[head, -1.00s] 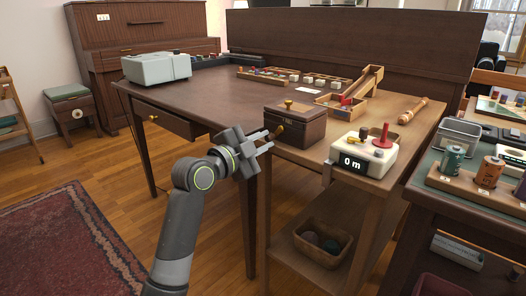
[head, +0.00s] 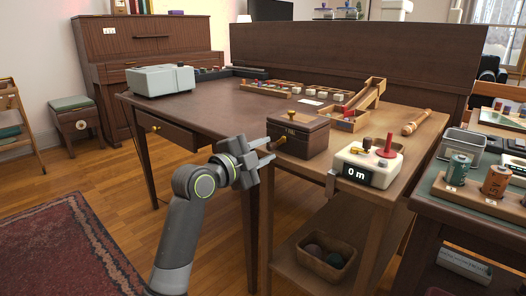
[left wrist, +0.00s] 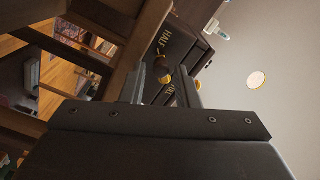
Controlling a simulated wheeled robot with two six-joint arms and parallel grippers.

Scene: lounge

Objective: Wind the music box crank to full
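The music box (head: 303,141) is a dark brown lidded box with a brass knob on top, standing at the near edge of the wooden table. Its crank (head: 279,139), with a brown knob and brass fittings, sticks out on the left side. My left gripper (head: 271,152) is open just left of the crank. In the left wrist view the crank knob (left wrist: 163,72) shows between and beyond the fingertips (left wrist: 166,92); I cannot tell whether they touch it. Gold lettering reading "HALF" (left wrist: 163,38) is on the box; another label is partly hidden. My right gripper is not in view.
A cream device (head: 368,162) reading "0 m", with a red peg, stands close right of the box. A wooden ramp (head: 364,98) and a turned wooden stick (head: 417,127) lie behind. The tabletop's left middle is clear.

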